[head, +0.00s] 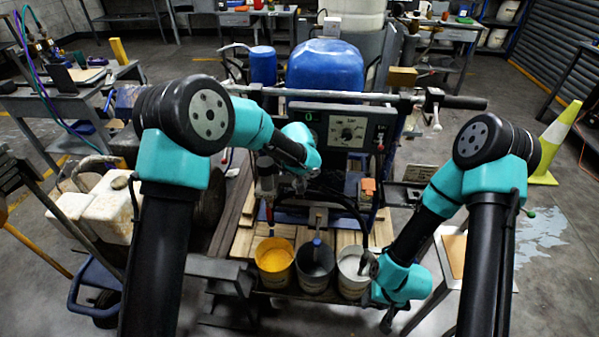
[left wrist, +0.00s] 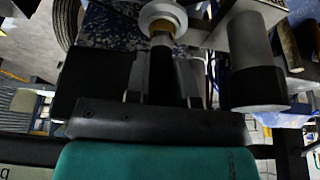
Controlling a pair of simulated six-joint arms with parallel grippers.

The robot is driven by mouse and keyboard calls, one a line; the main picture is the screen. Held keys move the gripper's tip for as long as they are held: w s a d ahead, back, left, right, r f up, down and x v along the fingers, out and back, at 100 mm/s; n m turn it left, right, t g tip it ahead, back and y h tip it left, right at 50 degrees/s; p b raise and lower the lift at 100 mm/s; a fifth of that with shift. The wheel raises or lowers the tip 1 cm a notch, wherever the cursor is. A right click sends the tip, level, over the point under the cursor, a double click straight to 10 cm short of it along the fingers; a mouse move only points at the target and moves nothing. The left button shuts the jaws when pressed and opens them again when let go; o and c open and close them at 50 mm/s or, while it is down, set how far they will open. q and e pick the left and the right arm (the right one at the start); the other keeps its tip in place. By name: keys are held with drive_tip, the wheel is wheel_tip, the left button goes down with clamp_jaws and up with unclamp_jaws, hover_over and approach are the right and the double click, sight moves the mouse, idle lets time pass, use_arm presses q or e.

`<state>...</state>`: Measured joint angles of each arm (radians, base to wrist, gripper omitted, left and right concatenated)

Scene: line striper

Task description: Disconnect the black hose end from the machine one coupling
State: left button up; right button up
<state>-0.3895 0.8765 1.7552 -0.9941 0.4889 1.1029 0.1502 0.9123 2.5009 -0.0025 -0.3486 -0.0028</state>
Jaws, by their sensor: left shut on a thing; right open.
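In the left wrist view, the black hose end (left wrist: 161,72) sits between the fingers of my left gripper (left wrist: 165,97), which is shut on it. The hose end meets a pale round coupling (left wrist: 162,16) with a brass-coloured collar (left wrist: 161,39) at the top; I see no clear gap between them. In the head view my left gripper (head: 301,182) is at the front of the machine (head: 325,127), below its control panel, and its wrist hides most of the hose end. My right gripper (head: 388,318) is open and empty, low beside the buckets.
A yellow paint bucket (head: 275,262), a dark bucket (head: 315,268) and a white paint bucket (head: 353,274) stand in a row before the machine. A handlebar (head: 380,98) crosses above the panel. A yellow cone (head: 557,140) stands at right on open floor.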

use_arm(q)
drive_tip(key=shift+r, duration=0.5)
idle(0.4)
